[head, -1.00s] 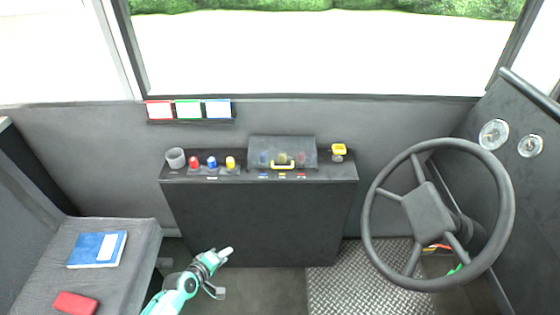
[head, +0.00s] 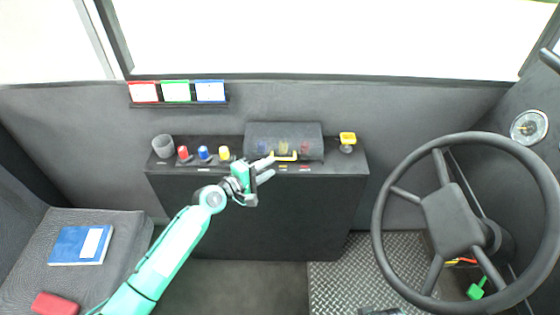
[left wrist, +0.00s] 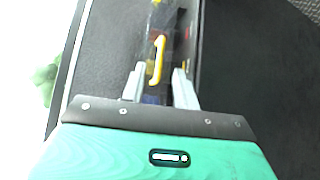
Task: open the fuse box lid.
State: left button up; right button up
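The fuse box lid (head: 300,132) is a dark, see-through cover with a yellow handle (head: 285,157) along its front edge. It is shut on top of the black console, and coloured fuses show dimly through it. My left gripper (head: 267,168) is open and empty at the console's front edge, close to the handle's left end. In the left wrist view, the yellow handle (left wrist: 157,60) lies just ahead of the gap between the two open fingers (left wrist: 160,88). A dark part at the bottom edge of the head view (head: 380,311) may be my right gripper, mostly cut off.
On the console (head: 250,225) stand a grey cup (head: 163,146), red, blue and yellow knobs (head: 204,153) left of the lid, and a yellow-topped device (head: 347,141) to the right. The steering wheel (head: 455,220) fills the right side. A seat with a blue book (head: 80,245) is at left.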

aim_at(283, 144)
pick_arm(q)
jog(key=shift+x, duration=2.8)
grip_shut()
